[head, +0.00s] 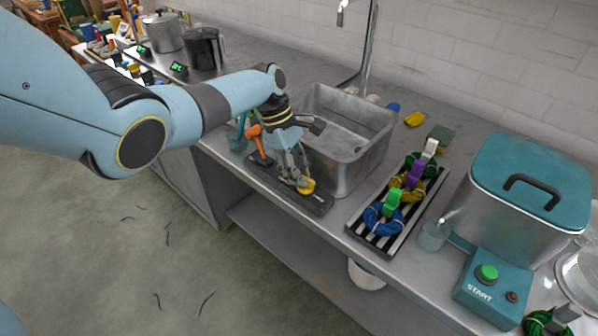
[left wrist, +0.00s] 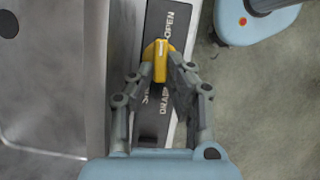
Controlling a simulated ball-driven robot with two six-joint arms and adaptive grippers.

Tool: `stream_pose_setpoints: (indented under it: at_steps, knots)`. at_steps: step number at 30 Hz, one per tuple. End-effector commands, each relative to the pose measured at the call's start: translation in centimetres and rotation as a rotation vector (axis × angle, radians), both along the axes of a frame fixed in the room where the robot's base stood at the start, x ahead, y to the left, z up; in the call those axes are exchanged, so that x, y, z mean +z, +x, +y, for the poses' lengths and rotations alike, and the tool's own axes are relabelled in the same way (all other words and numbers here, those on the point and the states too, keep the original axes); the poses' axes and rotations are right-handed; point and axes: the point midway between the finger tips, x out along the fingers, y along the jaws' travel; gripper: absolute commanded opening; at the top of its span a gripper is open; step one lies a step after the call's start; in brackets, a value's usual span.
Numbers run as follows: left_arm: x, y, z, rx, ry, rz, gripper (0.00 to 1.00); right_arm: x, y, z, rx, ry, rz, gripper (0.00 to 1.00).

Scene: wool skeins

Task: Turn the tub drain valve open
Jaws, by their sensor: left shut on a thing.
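The metal tub (head: 348,178) stands on the steel counter. In front of it lies a dark label plate (head: 318,203). On the plate is a yellow valve knob (head: 306,187), which also shows in the left wrist view (left wrist: 158,65). My left gripper (head: 299,180) reaches down over the plate and is shut on the yellow knob, one finger on each side. In the left wrist view, OPEN reads beyond the knob; SHUT and DRAIN are partly hidden by the fingers. A pale mark shows on the knob's ridge, which points nearly straight up in that view. My right gripper is out of view.
An orange-handled lever (head: 257,143) stands close left of my gripper. A tap (head: 366,50) rises behind the tub. Right of it are a striped tray (head: 388,238) with coloured skeins, a glass (head: 432,236), a teal-lidded pot (head: 500,200) and a START box (head: 490,288).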

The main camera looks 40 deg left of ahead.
Motion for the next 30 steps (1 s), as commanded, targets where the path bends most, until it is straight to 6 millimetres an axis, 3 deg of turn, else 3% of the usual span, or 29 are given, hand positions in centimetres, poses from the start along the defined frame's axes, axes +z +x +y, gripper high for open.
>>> stream_pose_setpoints:
  at_steps: [6, 7, 12, 25, 30]
  knots:
    - [-0.03, -0.03, 0.03, 0.001, 0.001, 0.0, 0.0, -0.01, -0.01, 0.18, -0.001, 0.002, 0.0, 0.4]
    - [-0.03, -0.03, 0.03, 0.001, 0.001, 0.0, 0.17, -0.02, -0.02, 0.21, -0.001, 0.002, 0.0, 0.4]
    - [-0.02, -0.02, 0.03, 0.001, 0.001, 0.0, 0.37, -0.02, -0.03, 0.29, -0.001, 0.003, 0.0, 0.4]
    - [0.02, -0.03, 0.03, 0.015, 0.001, -0.001, 0.37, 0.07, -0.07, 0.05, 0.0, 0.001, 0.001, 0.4]
    - [0.07, -0.38, 0.05, 0.138, 0.002, -0.001, 0.37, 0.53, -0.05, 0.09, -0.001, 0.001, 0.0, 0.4]
